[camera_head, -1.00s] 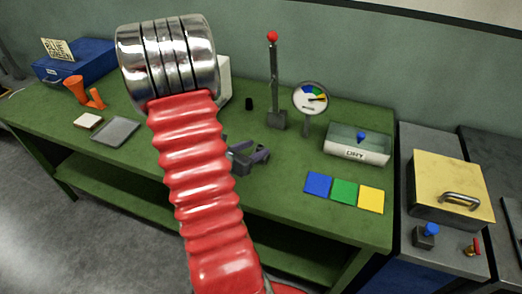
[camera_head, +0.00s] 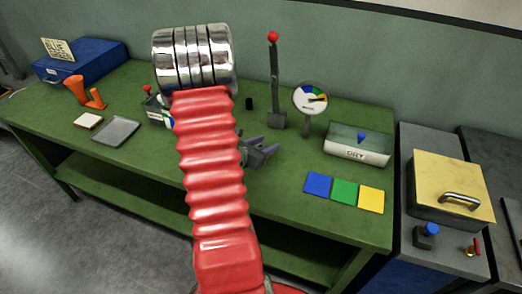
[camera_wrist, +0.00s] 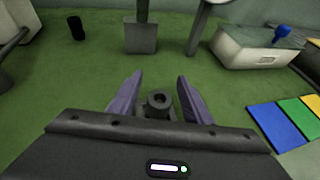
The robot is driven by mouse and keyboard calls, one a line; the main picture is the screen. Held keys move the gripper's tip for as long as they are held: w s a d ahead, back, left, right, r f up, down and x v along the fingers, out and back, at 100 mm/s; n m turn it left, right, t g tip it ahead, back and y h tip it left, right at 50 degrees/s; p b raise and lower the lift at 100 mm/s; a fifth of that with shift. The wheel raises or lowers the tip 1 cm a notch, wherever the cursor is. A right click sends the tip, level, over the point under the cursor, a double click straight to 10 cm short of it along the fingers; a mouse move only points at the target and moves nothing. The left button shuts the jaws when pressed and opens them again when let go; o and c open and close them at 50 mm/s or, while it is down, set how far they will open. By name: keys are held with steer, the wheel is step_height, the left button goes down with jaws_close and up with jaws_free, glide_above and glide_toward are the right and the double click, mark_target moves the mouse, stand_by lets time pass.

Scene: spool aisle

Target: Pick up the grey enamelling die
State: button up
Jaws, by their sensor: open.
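A small dark grey cylinder with a round hole in its top, which looks like the enamelling die (camera_wrist: 158,103), shows in the wrist view between the bases of my fingers. My gripper (camera_wrist: 160,78) is open, with its two purple-grey fingers low over the green bench, one on each side of the die. I cannot tell whether either finger touches it. In the head view my gripper (camera_head: 268,151) shows just right of my red arm, and I cannot make out the die there.
Blue, green and yellow tiles (camera_head: 344,193) lie right of my gripper. Behind stand a lever post (camera_head: 275,85), a dial gauge (camera_head: 311,99), a small black cylinder (camera_head: 249,103) and a labelled tray (camera_head: 357,151). Bare green bench lies between.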

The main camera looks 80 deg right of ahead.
steer(key=shift+s+d+f, duration=0.15)
steer(key=shift+d, duration=0.15)
steer(key=shift+c, duration=0.4)
jaws_close()
stand_by(0.3)
